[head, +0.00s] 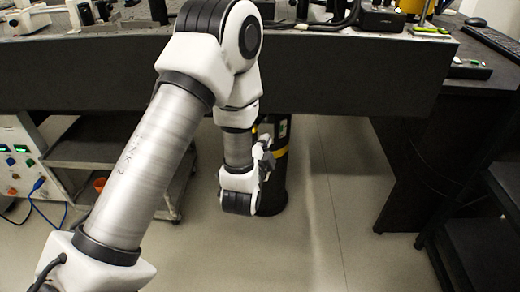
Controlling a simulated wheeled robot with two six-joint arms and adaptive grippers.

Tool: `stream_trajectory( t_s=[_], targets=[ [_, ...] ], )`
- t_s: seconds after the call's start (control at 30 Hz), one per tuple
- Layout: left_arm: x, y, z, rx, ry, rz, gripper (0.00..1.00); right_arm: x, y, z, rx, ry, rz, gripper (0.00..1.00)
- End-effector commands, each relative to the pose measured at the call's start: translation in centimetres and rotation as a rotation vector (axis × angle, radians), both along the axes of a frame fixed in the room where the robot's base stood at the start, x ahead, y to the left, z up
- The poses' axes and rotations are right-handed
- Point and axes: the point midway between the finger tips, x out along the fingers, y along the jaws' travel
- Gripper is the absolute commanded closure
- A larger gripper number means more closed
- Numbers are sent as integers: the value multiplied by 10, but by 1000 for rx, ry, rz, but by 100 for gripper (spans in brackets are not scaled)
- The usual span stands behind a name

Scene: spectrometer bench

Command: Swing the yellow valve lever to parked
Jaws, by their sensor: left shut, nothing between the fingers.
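My left arm reaches in from the left and bends down below the front of the bench (330,75). My left gripper (266,152) is small and partly hidden by my own wrist. It is shut and empty, in front of a black cylinder (276,190) with a yellow band, standing on the floor under the bench. I cannot tell whether it touches the cylinder. I cannot make out the yellow valve lever clearly; my arm may hide it. My right gripper is out of view.
Instruments (382,18) and cables stand along the bench top. A grey shelf cart (85,155) is at the left, beside a panel (22,160) with coloured sockets. A dark desk (480,90) stands at the right. The floor (325,220) in the middle is clear.

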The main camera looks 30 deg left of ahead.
Motion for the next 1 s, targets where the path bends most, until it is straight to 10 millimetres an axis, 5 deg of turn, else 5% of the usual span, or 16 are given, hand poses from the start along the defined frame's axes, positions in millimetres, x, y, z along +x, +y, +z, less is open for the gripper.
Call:
stream_trajectory(
  t_s=[0.3, 0.53, 1.0],
  targets=[
    [65, 25, -11, -2, -4, 2, 100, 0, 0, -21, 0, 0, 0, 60],
    [59, 55, -26, -3, 1, 3, 100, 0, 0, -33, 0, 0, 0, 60],
    [57, 62, -23, -2, 3, 1, 100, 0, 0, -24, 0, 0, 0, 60]
  ],
)
